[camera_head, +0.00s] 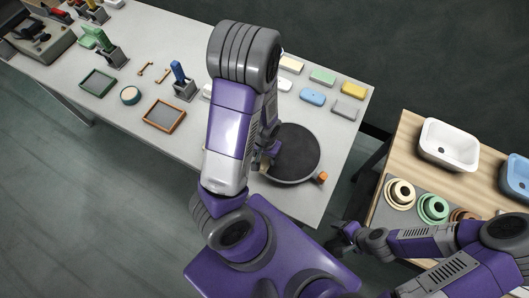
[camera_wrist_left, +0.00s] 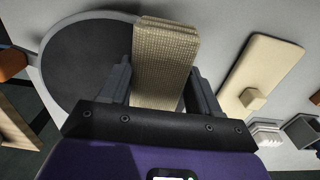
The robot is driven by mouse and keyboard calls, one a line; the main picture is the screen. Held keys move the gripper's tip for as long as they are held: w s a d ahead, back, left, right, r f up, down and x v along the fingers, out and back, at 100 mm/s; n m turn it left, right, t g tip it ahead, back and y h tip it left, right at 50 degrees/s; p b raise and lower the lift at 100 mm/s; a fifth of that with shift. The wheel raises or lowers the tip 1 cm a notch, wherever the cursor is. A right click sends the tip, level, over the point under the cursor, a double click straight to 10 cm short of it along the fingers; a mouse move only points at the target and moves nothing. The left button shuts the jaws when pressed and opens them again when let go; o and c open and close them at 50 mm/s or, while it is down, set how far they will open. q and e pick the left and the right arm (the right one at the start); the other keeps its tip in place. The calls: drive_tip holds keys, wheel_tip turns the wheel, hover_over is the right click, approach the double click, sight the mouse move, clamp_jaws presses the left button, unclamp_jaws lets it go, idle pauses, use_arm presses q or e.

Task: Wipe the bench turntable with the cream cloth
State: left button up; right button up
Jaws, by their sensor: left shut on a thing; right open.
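The bench turntable (camera_head: 295,152) is a dark round disc with a pale rim near the bench's right end. It also fills the left of the left wrist view (camera_wrist_left: 85,65). My left gripper (camera_wrist_left: 158,80) is shut on the cream cloth (camera_wrist_left: 165,50), a folded, woven beige pad. The cloth overlaps the turntable's edge in the left wrist view; I cannot tell whether it touches the disc. In the head view my left arm hides most of the gripper and cloth. My right gripper (camera_head: 347,234) is open and empty, low beside the side table.
An orange knob (camera_head: 323,177) sits at the turntable's edge. Several coloured blocks (camera_head: 323,76) lie behind it. A cream board with a knob (camera_wrist_left: 262,72) lies right of the cloth. The side table holds a white basin (camera_head: 449,145) and ringed pots (camera_head: 400,194).

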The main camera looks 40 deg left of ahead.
use_arm(q)
drive_tip(key=shift+r+p, duration=2.3)
drive_tip(key=shift+r, duration=0.45)
drive_tip(key=shift+f, duration=0.1)
